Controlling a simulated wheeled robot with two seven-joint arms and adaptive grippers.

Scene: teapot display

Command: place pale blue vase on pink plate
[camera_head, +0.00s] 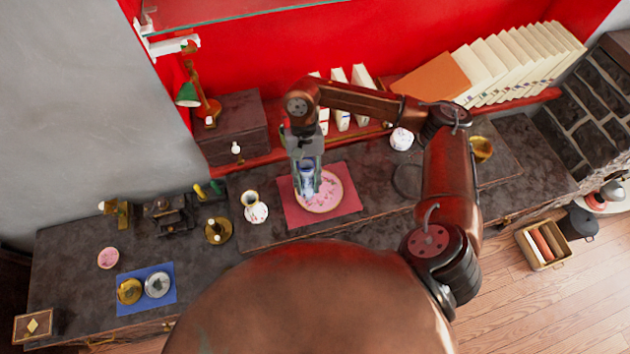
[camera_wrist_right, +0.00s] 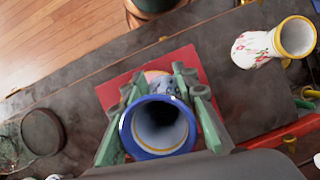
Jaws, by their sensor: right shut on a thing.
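The pale blue vase (camera_head: 306,182) with a darker blue rim is upright between the fingers of my right gripper (camera_head: 306,166). In the wrist view I look down into the mouth of the vase (camera_wrist_right: 160,151), with the green fingers of the right gripper (camera_wrist_right: 160,76) on either side. The gripper is shut on it. The pink plate (camera_head: 325,194) with a thin pale rim lies on a red mat (camera_head: 350,208) below. The vase overlaps the plate's left part in the head view; whether its base touches the plate I cannot tell. My left gripper is not in view.
A white flowered vase (camera_head: 255,208) stands just left of the mat; it also shows in the wrist view (camera_wrist_right: 258,46). A brass candle holder (camera_head: 218,231) is further left. A dark round disc (camera_head: 407,179) lies right of the mat. A dark box (camera_head: 233,127) stands behind.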

